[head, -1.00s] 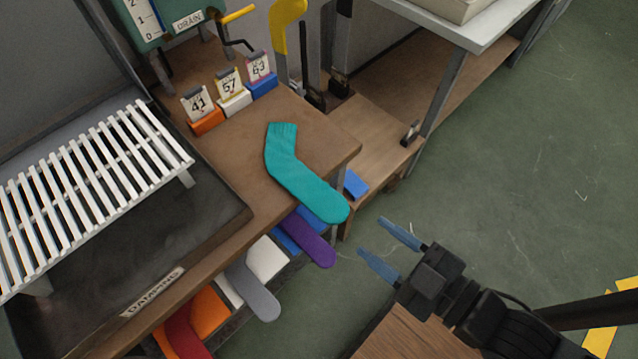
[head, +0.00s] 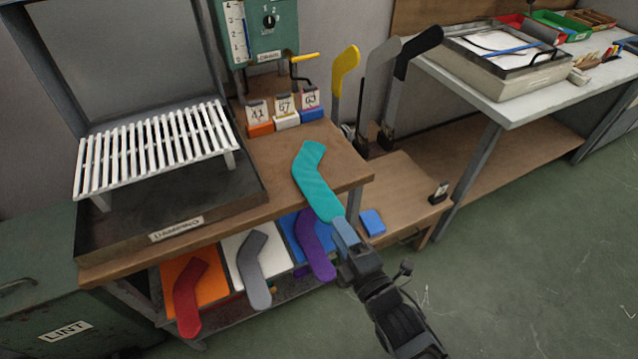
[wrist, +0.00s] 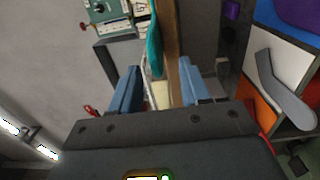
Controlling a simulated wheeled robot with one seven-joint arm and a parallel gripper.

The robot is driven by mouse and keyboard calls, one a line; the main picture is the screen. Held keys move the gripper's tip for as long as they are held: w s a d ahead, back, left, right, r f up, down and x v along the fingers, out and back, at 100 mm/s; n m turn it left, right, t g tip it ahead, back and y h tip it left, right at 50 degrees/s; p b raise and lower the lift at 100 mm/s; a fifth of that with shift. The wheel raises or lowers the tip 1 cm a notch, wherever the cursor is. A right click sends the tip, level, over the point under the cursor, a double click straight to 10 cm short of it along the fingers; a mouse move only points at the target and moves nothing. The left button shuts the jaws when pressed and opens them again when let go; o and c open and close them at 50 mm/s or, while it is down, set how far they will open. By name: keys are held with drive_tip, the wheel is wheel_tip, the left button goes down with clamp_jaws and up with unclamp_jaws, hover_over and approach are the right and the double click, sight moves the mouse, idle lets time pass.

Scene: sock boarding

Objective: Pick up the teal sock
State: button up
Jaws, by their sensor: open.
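The teal sock (head: 316,182) lies flat on the brown tabletop, its toe at the table's front right edge. My gripper (head: 341,227) is at that toe, and its blue fingers overlap the toe in the head view. In the wrist view the teal sock (wrist: 154,48) shows nearly edge-on, in line with the gap between the two spread fingers of my gripper (wrist: 160,78) and closer to the left one. The gripper is open and holds nothing. I cannot tell whether the toe is inside the gap or just ahead of it.
Below the table, a red sock (head: 188,300), a grey sock (head: 254,270) and a purple sock (head: 314,245) lie on coloured bins. Number cards (head: 286,106) stand behind the teal sock. A slatted white rack (head: 155,146) is at left. Yellow, grey and black boards stand behind.

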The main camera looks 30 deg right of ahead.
sight(325, 205)
drive_tip(key=w, duration=0.2)
drive_tip(key=w+p, duration=0.1)
drive_tip(key=w, duration=0.3)
drive_tip(key=shift+w+r+p, duration=0.25)
drive_tip(key=shift+r+p, duration=0.05)
drive_tip(key=shift+r, duration=0.1)
drive_tip(key=shift+w, duration=0.65)
drive_tip(key=shift+f, duration=0.1)
drive_tip(key=shift+c, duration=0.2)
drive_tip(key=c, duration=0.8)
